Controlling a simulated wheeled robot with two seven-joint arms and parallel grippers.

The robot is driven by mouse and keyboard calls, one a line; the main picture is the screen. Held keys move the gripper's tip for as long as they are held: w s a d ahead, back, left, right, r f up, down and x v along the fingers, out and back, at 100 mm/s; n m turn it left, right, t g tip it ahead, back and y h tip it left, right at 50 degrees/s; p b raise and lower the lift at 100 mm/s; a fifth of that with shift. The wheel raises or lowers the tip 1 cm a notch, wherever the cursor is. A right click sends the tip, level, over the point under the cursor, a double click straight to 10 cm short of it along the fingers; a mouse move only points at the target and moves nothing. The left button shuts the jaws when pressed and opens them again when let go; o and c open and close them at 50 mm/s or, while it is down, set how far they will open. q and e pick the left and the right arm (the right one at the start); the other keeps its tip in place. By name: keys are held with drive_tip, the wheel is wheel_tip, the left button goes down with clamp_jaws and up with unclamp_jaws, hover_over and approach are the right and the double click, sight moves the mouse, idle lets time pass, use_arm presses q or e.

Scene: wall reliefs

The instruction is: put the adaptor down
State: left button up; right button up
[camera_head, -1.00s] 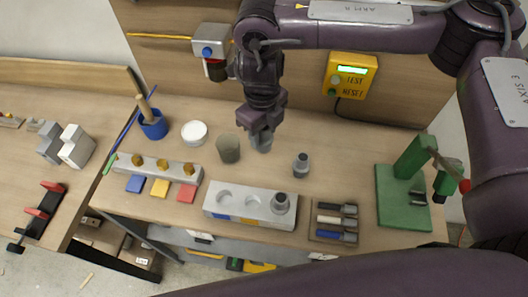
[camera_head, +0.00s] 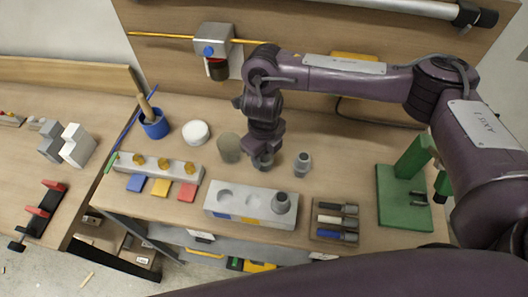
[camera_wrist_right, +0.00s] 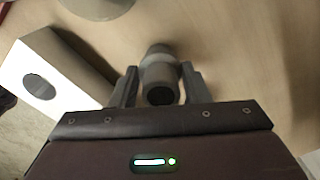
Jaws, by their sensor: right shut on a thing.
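My right gripper (camera_head: 262,162) is low over the middle of the table in the head view, behind the grey socket block (camera_head: 232,205). In the right wrist view, its two fingers (camera_wrist_right: 158,88) are shut around a grey stepped, round adaptor (camera_wrist_right: 160,70) with a dark open end. In the head view the gripper mostly hides this adaptor, and I cannot tell whether it touches the table. A similar grey adaptor (camera_head: 302,164) stands upright to the gripper's right. My left gripper is not in view.
A grey-green cup (camera_head: 229,148) stands close left of the gripper. A white round container (camera_head: 195,132), blue pot (camera_head: 155,125) and pegged block (camera_head: 160,167) are farther left. A tool tray (camera_head: 335,221) and green stand (camera_head: 402,200) are to the right.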

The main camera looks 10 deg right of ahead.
drive_tip(key=o, duration=1)
drive_tip(key=shift+f, duration=0.1)
drive_tip(key=shift+c, duration=0.2)
wheel_tip(320, 180, up, 12)
drive_tip(key=shift+b, duration=0.3)
drive_tip(key=shift+s, duration=0.1)
